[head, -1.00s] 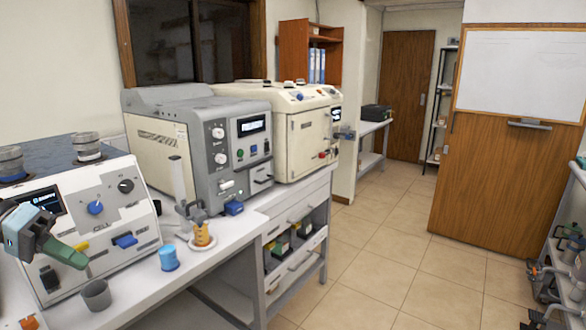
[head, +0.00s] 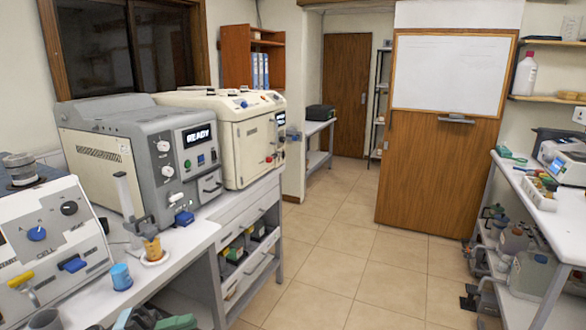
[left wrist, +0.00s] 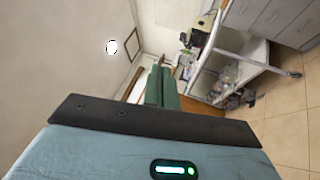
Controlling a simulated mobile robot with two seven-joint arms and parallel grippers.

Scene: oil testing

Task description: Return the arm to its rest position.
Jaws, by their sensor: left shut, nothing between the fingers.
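My left gripper (head: 178,322) shows at the bottom edge of the head view, below and in front of the bench. Only the dark wrist part and its green fingers are visible there. In the left wrist view its two green fingers (left wrist: 161,88) lie together, with nothing between them. It holds nothing and touches nothing that I can see. Most of the left arm is outside the head view. My right gripper is not in view.
The white bench (head: 172,247) at left bears a blue cup (head: 121,277), an amber-filled beaker (head: 153,250) on a saucer, and a grey tester (head: 165,150). A grey cup (head: 46,320) stands near the front edge. Tiled floor (head: 335,260) is open up to the right-hand bench (head: 540,200).

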